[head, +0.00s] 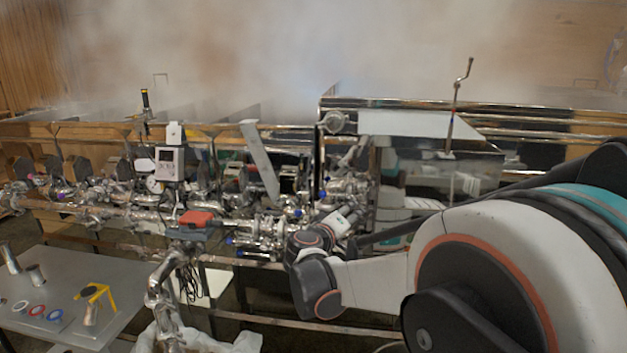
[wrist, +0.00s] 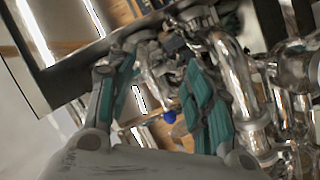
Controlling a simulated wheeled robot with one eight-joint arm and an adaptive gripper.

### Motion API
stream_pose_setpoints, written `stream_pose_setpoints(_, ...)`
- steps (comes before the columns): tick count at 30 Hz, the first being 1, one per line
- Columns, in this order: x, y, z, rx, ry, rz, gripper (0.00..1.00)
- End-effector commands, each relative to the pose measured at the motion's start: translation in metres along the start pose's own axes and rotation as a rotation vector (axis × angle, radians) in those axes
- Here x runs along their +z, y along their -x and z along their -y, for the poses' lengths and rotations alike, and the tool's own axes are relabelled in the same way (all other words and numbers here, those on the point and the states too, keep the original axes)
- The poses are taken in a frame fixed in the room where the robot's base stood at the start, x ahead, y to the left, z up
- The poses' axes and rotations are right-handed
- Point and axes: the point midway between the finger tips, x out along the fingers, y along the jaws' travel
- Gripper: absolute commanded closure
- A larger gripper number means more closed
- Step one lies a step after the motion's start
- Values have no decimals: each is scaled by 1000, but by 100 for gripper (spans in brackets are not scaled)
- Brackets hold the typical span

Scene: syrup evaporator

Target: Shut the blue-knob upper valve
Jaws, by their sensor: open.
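A small blue knob (wrist: 170,117) shows in the wrist view, in the gap between my two teal-padded fingers, on or beside shiny metal fittings. My gripper (wrist: 163,72) is open around that gap, and nothing is held. I cannot tell whether a finger touches the knob or the pipework. In the head view a small blue spot (head: 322,195) shows among the steel pipes just above my wrist, and another blue knob (head: 229,240) sits lower and to the left. My wrist partly hides the pipes there, and I cannot tell which blue part the wrist view shows.
Curved steel pipes (wrist: 232,70) stand close to my right finger. A dark pan edge (wrist: 75,60) runs close by on the left. In the head view a red-topped box (head: 197,218) sits left of my wrist, and a grey table (head: 50,285) stands at the lower left. Steam hangs behind.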

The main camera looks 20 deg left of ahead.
Motion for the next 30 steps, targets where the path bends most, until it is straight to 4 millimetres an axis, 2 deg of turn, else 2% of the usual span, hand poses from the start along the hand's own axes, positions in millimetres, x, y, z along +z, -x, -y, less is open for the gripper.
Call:
stream_pose_setpoints(1, -24, 16, 11, 22, 10, -28, 53)
stream_pose_setpoints(4, -52, 39, 29, 70, 20, -70, 53)
stream_pose_setpoints(8, -69, 56, 41, 105, 20, -102, 53)
stream_pose_setpoints(11, -73, 55, 43, 116, 21, -109, 53)
stream_pose_setpoints(17, -74, 27, 40, 117, 21, -107, 53)
stream_pose_setpoints(30, -83, -54, 30, 115, 21, -107, 53)
